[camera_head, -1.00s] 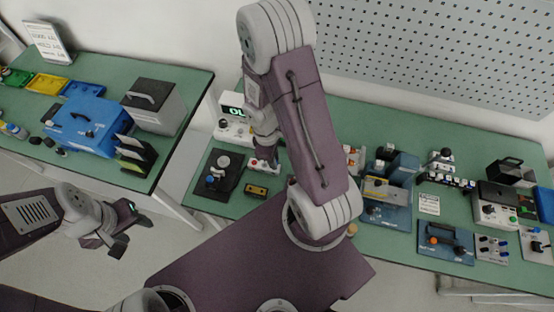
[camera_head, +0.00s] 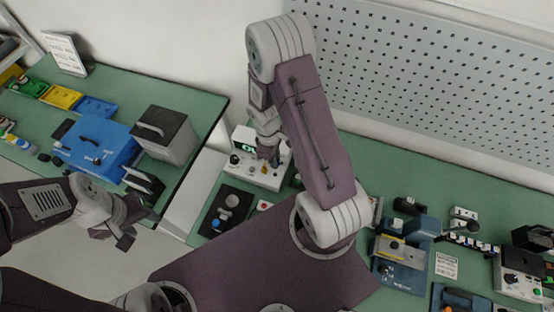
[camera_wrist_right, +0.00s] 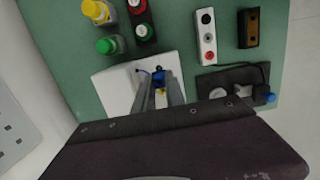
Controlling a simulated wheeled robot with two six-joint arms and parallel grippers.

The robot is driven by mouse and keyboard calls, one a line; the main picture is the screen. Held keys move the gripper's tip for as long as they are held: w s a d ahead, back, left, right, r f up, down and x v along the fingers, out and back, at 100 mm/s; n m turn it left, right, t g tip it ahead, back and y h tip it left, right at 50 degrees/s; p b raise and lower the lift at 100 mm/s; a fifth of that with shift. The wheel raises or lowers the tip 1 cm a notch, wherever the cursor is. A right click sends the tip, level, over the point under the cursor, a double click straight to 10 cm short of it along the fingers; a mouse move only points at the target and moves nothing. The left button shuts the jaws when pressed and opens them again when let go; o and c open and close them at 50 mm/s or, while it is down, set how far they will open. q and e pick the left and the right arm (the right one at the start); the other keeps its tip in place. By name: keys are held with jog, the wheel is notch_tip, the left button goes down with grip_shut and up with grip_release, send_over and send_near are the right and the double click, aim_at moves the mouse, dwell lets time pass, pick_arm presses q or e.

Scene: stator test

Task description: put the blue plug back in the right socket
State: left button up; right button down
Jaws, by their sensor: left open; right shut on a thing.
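My right gripper (camera_head: 268,157) is over the front panel of the white tester (camera_head: 242,136), which has a lit display. In the right wrist view the right gripper (camera_wrist_right: 158,88) is shut on a small blue piece (camera_wrist_right: 158,75), which looks like the blue plug, above the tester's white panel (camera_wrist_right: 113,92). The fingers hide most of the plug and the sockets below it; I cannot tell whether it touches a socket. A small yellow spot shows between the fingers. My left gripper (camera_head: 127,232) is open and empty, off the left table's front edge.
A black board (camera_head: 226,208) with a white disc and a blue knob lies in front of the tester; in the right wrist view the board (camera_wrist_right: 238,78) is beside a white button box (camera_wrist_right: 206,35). Green and yellow-topped items (camera_wrist_right: 97,12) stand nearby. A grey box (camera_head: 166,135) stands on the left table.

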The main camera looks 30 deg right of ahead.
jog(key=shift+w, duration=0.25)
jog(key=shift+f, duration=0.1)
jog(key=shift+d+f+b, duration=0.1)
jog(key=shift+f+b, duration=0.2)
jog(key=shift+b, duration=0.05)
notch_tip(320, 180, down, 6)
jog(key=b, duration=0.4)
jog(key=shift+r+b, duration=0.15)
jog(key=shift+b, duration=0.2)
pick_arm(q)
jog(key=f, duration=0.5)
jog(key=shift+w+d+f, duration=0.2)
jog(key=shift+w+f, duration=0.05)
jog(key=shift+f, duration=0.05)
pick_arm(e)
jog(key=shift+w+f, duration=0.15)
jog(key=shift+f, duration=0.15)
pick_arm(q)
jog(key=shift+s, duration=0.1)
jog(key=shift+f+b, duration=0.35)
jog(key=shift+b, duration=0.15)
pick_arm(e)
jog(key=shift+f, duration=0.6)
jog(key=shift+f, duration=0.2)
